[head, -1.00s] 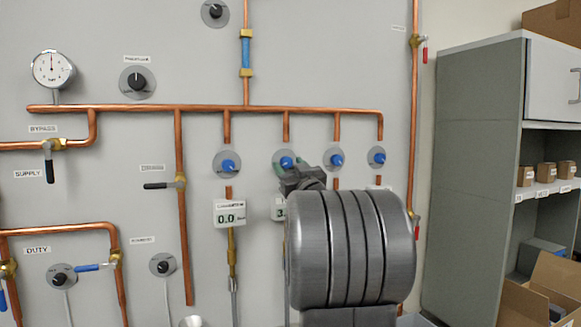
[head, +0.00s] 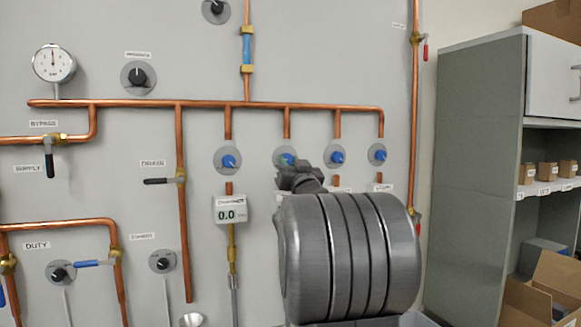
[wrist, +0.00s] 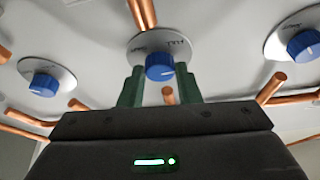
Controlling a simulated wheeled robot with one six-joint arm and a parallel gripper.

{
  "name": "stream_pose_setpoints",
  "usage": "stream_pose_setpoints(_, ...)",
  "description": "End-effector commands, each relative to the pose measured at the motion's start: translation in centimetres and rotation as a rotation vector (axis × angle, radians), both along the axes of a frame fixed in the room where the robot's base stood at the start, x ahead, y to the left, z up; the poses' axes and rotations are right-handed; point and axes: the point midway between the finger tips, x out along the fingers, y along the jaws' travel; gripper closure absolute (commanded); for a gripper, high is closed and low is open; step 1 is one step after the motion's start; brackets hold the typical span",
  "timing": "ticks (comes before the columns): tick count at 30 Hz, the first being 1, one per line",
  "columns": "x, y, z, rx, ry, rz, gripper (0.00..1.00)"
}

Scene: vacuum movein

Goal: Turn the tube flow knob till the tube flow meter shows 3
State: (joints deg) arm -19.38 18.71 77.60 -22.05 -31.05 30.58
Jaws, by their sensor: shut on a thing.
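In the wrist view, the two green fingers of my gripper (wrist: 160,75) stand on either side of a blue knob (wrist: 159,66) on a round grey plate, and are shut on it. In the head view, it is the second blue knob (head: 286,159) from the left under the copper manifold, partly hidden by my gripper (head: 290,163). The meter below this knob is almost wholly hidden behind my arm, so its reading cannot be read. I cannot read a label that names this knob.
Other blue knobs stand at the left (head: 228,161) and right (head: 337,156). The display (head: 231,208) under the leftmost knob reads 0.0. Copper pipes (wrist: 280,83) run close to my gripper on both sides. A grey cabinet (head: 478,170) stands at the right.

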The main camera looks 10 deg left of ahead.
Motion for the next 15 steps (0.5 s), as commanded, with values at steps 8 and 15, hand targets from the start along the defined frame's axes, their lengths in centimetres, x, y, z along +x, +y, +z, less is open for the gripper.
stream_pose_setpoints(8, 0.01, -0.01, 0.02, -0.002, -0.001, -0.001, 0.48)
stream_pose_setpoints(15, 0.00, -0.01, 0.00, -0.002, 0.000, -0.001, 0.48)
